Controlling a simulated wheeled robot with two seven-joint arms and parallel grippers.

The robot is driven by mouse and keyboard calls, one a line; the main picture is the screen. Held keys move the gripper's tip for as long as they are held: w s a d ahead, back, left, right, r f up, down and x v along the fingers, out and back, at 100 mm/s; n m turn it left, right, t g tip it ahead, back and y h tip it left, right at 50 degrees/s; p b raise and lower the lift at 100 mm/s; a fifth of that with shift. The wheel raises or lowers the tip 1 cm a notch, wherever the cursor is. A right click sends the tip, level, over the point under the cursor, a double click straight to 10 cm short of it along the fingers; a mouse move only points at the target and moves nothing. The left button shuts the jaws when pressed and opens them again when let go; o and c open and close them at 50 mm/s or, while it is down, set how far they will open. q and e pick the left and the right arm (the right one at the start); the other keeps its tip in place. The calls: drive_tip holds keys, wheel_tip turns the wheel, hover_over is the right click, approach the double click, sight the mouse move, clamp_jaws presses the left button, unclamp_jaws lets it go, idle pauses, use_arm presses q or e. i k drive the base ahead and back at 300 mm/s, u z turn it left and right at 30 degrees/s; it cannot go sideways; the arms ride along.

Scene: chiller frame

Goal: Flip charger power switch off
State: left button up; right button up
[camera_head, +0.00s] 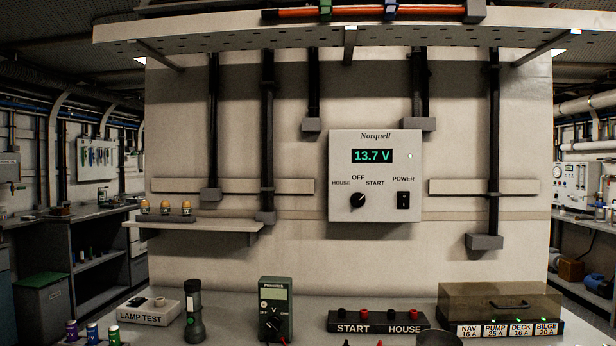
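The charger (345,212) is a pale box marked Norquell, fixed to the wall right of centre. Its display (372,156) is lit and reads 13.7 V in green, and a small indicator light (409,156) glows at its right. The power switch (403,200) is a small black rocker under the word POWER at the lower right of the box; its exact tilt is too small to tell. A black rotary knob (358,200) sits to its left, among the labels HOUSE, OFF and START. Neither gripper is in view, and nothing covers the charger's face.
On the bench below stand a lamp test box (150,312), a flashlight (193,312), a multimeter (275,310), a START/HOUSE terminal block (378,322) and a covered breaker box (500,305). A dark rounded shape (437,339) shows at the bottom edge. A perforated shelf (230,32) overhangs above.

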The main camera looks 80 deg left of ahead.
sight(403, 198)
drive_tip(key=i, duration=2.15)
drive_tip(key=u, duration=3.55)
